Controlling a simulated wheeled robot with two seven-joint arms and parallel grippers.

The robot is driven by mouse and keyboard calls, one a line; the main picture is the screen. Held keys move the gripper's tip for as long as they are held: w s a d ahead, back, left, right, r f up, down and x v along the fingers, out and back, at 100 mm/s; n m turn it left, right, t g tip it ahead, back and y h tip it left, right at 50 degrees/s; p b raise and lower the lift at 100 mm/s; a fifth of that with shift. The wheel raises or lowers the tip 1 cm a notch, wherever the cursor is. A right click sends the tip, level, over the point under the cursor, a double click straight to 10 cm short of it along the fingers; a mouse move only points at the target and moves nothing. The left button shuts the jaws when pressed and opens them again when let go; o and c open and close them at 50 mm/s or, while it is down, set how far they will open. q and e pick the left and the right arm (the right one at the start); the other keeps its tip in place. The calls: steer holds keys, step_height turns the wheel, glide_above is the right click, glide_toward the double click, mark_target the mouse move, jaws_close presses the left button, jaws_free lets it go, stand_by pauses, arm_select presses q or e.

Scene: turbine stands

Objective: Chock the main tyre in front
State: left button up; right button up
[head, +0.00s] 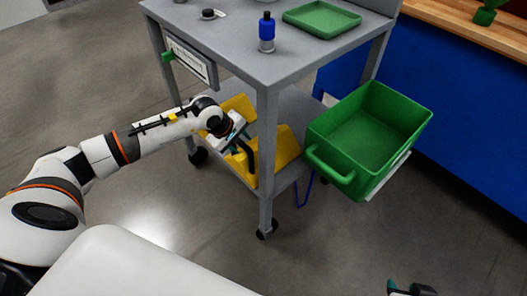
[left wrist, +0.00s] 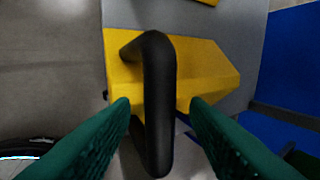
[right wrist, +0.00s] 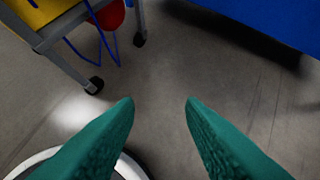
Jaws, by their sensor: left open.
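Two yellow chocks sit on the lower shelf of a grey cart in the head view. The nearer yellow chock (head: 284,150) has a black handle (head: 250,158). In the left wrist view this chock (left wrist: 205,75) shows its black handle (left wrist: 158,95) standing between my open left fingers (left wrist: 160,112); I see a gap on each side. In the head view my left gripper (head: 236,138) reaches in over the shelf and partly hides the farther chock (head: 238,105). My right gripper (right wrist: 160,108) is open and empty above the floor. No tyre is recognisable in view.
The grey cart's top (head: 225,38) holds a blue bottle (head: 266,32) and a green tray (head: 322,18). A cart leg (head: 267,150) stands close to my left gripper. A green bin (head: 370,140) hangs at the cart's right. Open floor lies in front.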

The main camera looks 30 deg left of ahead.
steer(key=shift+w+a+r, duration=0.1)
steer(key=shift+w, duration=0.1)
stand_by(0.3)
steer(key=shift+w+a+r+t, duration=0.15)
steer(key=shift+w+r+t, duration=0.1)
steer(key=shift+w+t, duration=0.2)
arm_select(q)
jaws_close()
